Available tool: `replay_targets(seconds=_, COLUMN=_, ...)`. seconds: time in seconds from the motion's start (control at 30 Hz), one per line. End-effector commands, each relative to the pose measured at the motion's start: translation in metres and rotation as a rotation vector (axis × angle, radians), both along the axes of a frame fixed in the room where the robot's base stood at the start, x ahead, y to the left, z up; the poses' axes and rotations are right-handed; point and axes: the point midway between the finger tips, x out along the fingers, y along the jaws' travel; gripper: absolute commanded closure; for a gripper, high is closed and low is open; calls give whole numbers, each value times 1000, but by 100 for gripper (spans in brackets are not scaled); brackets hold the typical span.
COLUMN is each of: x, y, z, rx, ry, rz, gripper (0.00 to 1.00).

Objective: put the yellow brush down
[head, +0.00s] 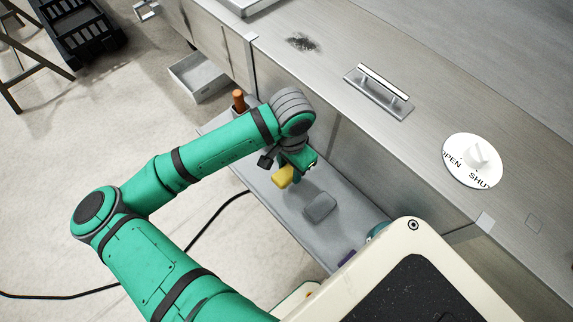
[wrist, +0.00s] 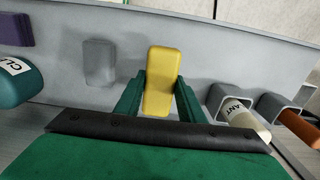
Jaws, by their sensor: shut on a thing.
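The yellow brush (head: 283,175) is a small yellow block, held over the grey shelf (head: 338,236) along the metal counter's side. In the wrist view the yellow brush (wrist: 161,82) stands between the two green fingers of my gripper (wrist: 160,96). My gripper is shut on it. In the head view my gripper (head: 291,171) is partly hidden by the wrist above it. I cannot tell whether the brush touches the shelf. A grey block (head: 320,207) lies on the shelf to the right of the brush; it also shows in the wrist view (wrist: 99,62).
The wrist view shows a purple block (wrist: 15,30), a labelled teal container (wrist: 16,82), a cream bottle (wrist: 243,117) and an orange handle (wrist: 300,127) in grey holders. The counter carries a bar handle (head: 380,90), a dial (head: 473,160) and a dark stain (head: 302,42).

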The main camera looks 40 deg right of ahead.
Motion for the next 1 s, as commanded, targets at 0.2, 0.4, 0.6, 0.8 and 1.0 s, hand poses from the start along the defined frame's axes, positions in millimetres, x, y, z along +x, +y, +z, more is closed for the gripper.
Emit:
replay_targets(seconds=0.2, x=4, y=-2, z=-10, rx=0, ry=1, rz=3, gripper=82)
replay_targets(seconds=0.4, x=5, y=-4, z=-34, rx=0, ry=3, rz=7, gripper=82)
replay_targets(seconds=0.6, x=6, y=-3, z=-42, rx=0, ry=0, rz=5, gripper=82)
replay_targets(seconds=0.8, x=6, y=-3, z=-43, rx=0, ry=1, rz=6, gripper=82)
replay_targets(seconds=1.0, x=6, y=-3, z=-44, rx=0, ry=0, rz=7, gripper=46)
